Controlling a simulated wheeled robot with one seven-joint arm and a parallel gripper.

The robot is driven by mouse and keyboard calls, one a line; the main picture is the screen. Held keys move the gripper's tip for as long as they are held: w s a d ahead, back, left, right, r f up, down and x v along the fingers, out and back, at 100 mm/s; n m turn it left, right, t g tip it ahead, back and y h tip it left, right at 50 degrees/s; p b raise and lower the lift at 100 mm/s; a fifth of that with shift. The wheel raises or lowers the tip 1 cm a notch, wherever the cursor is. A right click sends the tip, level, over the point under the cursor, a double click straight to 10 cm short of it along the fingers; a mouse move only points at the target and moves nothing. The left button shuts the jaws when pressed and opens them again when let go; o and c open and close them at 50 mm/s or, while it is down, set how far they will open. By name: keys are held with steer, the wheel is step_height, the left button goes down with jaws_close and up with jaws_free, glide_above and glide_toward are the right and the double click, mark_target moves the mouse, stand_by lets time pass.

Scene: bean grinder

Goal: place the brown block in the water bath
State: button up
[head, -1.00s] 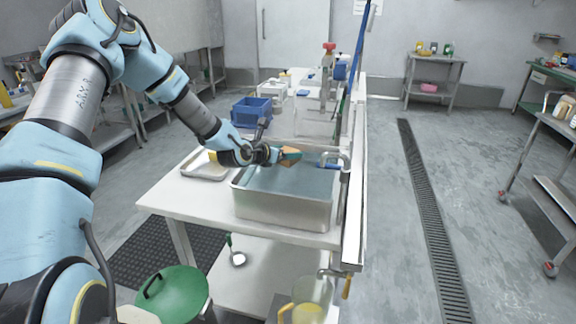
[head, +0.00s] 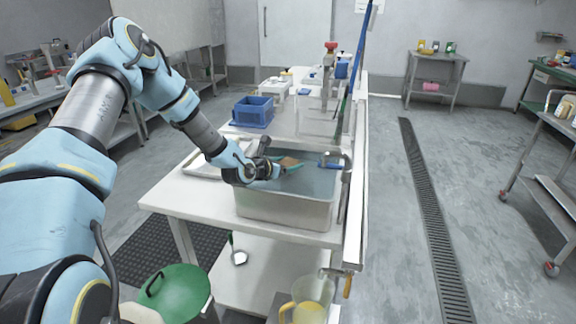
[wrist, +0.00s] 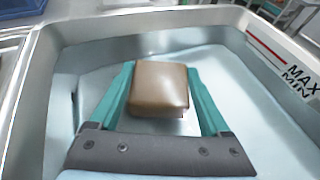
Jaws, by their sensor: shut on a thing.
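The brown block (wrist: 161,88) is held between the two green fingers of my gripper (wrist: 160,95) in the wrist view. The water bath is a rectangular metal basin (head: 285,212) on the white table, with pale blue water (wrist: 228,95) inside. My gripper (head: 291,165) is inside the outline of the basin's opening, with the block (head: 290,161) at its tips. The wrist view shows the basin walls around the block and MAX and MIN marks (wrist: 298,82) on the right wall. I cannot tell whether the block touches the water.
A metal tray (head: 196,165) lies left of the bath, and a blue crate (head: 253,112) stands behind it. A tap (head: 343,160) rises at the bath's right edge. A blue item (head: 329,164) shows at the bath's right side. A green lidded bin (head: 172,292) stands below.

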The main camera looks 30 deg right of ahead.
steer(key=shift+f, duration=0.1)
steer(key=o, duration=1.4)
steer(key=shift+f, duration=0.1)
steer(key=shift+c, duration=0.2)
steer(key=r+b+v, duration=0.1)
steer(key=b+v, duration=0.1)
steer(key=v, duration=1)
steer(key=shift+r, duration=0.25)
